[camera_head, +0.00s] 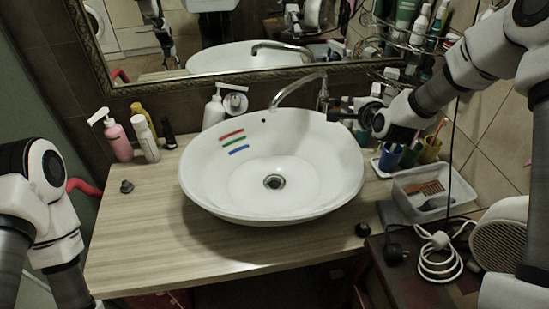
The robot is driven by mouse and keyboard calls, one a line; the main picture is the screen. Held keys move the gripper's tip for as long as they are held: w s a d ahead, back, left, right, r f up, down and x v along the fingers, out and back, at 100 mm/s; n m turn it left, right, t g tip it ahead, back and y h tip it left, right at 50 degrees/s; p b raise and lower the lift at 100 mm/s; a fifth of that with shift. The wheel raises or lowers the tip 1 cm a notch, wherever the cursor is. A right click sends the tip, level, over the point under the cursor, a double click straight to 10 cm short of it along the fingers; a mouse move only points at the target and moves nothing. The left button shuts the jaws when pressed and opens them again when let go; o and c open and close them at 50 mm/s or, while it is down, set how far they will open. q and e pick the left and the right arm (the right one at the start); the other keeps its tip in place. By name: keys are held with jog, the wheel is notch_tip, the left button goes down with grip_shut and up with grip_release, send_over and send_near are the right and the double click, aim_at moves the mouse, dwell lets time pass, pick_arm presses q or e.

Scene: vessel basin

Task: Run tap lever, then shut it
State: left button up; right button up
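The tap (300,84) has a curved chrome spout that reaches over the back of the white basin (200,185). Its upright body (323,92) stands behind the basin's back right rim. No water stream is visible under the spout. My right gripper (345,115) comes in from the right and is beside the tap body, at the height of the lever. The lever is small and dark there, and the gripper partly hides it; I cannot tell whether they touch. The gripper's finger opening is unclear. My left arm shows at the left edge, but its gripper is out of frame.
A pink pump bottle (117,140) and other bottles stand at the back left. A white dispenser (214,108) is behind the basin. Cups (390,157) and a white tray (408,205) are right of the basin. The counter (150,235) is clear at front left.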

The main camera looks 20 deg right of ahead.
grip_shut()
jog(key=w+r+n+g+b, duration=0.5)
jog(key=w+r+n+b, duration=0.25)
jog(key=n+b, duration=0.7)
jog(key=w+f+n+p, duration=0.1)
jog(key=f, duration=0.1)
jog(key=w+f+p, duration=0.1)
jog(key=w+p, duration=0.1)
jog(key=w+f+n+p, duration=0.1)
jog(key=w+f, duration=0.1)
jog(key=shift+w+d+f+n+h, duration=0.1)
jog(key=shift+d+f+n+h, duration=0.2)
jog(key=shift+d+f+n, duration=0.05)
jog(key=s+f, duration=0.2)
jog(key=f, duration=0.1)
jog(key=shift+f, duration=0.15)
jog(key=shift+s+a+f, duration=0.1)
jog(key=shift+s+a, duration=0.05)
